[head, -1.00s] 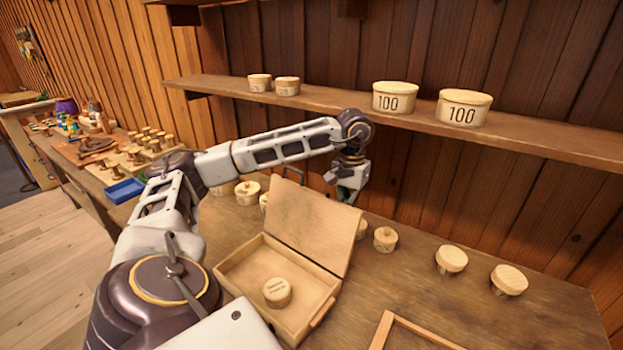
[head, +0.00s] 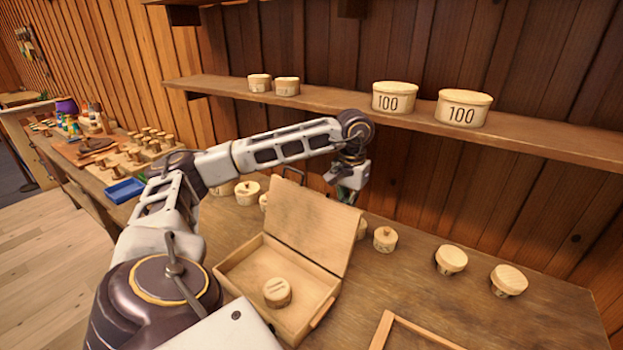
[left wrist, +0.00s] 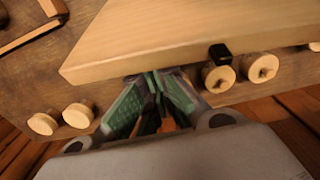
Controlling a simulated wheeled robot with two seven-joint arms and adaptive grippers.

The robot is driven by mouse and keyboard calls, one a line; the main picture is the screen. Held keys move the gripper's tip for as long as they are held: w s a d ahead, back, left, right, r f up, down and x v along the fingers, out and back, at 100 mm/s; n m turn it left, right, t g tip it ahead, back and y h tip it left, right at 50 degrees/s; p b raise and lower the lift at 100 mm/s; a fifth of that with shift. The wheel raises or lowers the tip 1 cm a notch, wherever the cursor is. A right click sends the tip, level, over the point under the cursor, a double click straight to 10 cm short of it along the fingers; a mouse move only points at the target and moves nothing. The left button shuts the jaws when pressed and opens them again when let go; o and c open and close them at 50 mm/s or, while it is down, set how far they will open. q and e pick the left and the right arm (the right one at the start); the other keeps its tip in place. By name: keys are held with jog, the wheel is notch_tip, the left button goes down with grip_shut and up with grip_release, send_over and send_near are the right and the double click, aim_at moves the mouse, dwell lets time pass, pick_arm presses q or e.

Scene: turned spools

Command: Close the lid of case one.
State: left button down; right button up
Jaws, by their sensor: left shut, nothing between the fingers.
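The wooden case (head: 240,272) stands on the bench with its lid (head: 308,226) open, raised and leaning back. A round wooden piece (head: 277,292) with dark marks on top lies inside the case. My left gripper (head: 346,196) is behind the lid near its top right edge. It is shut and empty. In the left wrist view my left gripper (left wrist: 152,82) has its green-padded fingertips at the edge of the lid (left wrist: 180,40); I cannot tell whether they touch it. My right gripper is not in view.
Several round-topped spools stand along the back of the bench, including one at the right (head: 508,280). A wooden frame (head: 425,335) lies at the front. The shelf (head: 420,118) above holds round boxes, two marked 100. A blue tray (head: 124,190) is at the left.

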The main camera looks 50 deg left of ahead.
pick_arm(q)
jog(key=shift+s, duration=0.3)
dwell(0.4)
jog(key=shift+s, duration=0.15)
